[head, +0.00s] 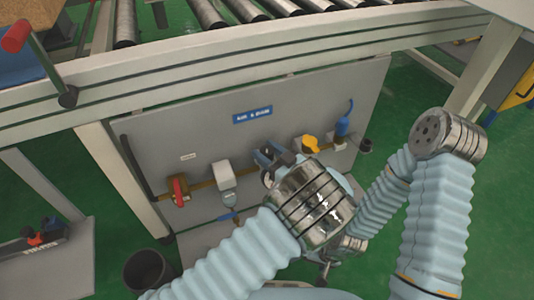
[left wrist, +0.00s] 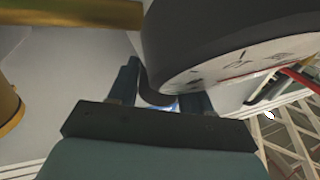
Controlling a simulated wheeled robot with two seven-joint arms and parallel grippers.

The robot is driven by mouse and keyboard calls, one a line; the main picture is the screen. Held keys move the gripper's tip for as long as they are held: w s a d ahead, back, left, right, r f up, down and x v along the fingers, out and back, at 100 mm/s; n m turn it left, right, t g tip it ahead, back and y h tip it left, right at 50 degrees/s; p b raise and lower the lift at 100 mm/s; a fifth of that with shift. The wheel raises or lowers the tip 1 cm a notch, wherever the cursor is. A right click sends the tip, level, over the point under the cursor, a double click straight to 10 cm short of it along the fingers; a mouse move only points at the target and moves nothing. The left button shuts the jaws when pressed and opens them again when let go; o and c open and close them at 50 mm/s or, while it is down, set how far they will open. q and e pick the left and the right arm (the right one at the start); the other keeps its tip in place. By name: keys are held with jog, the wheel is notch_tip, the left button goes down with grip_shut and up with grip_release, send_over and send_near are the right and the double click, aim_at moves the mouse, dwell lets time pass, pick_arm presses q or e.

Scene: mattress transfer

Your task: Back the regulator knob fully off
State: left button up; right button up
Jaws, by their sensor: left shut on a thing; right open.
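My left gripper (head: 272,157) is at the grey panel, between the white-topped filter unit (head: 223,175) and the yellow valve handle (head: 309,144). In the left wrist view its two fingers (left wrist: 163,95) are shut on a small dark piece with a blue patch below it, which appears to be the regulator knob (left wrist: 152,90). Most of the knob is hidden by the fingers and the gauge; in the head view my gripper and wrist cover it. A black round gauge (left wrist: 225,40) with a white face is close beside the fingers. My right gripper (head: 325,271) is low, right of my left wrist, open and partly hidden.
A brass pipe (left wrist: 70,13) runs along the panel (head: 205,130). A red-handled valve (head: 179,190) is at its left, a blue fitting (head: 342,127) at its right. A roller conveyor (head: 210,62) frame stands above. A dark bin (head: 147,270) is on the floor at lower left.

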pick_arm(q)
jog(key=n+g+y+b, duration=0.1)
jog(key=n+g+y, duration=0.2)
jog(key=g, duration=0.1)
jog(key=shift+f, duration=0.15)
jog(key=shift+n+g+y+b, duration=0.5)
jog(key=shift+n+g, duration=0.3)
jog(key=shift+g, duration=0.2)
jog(key=o, duration=0.9)
jog(key=shift+r, duration=0.2)
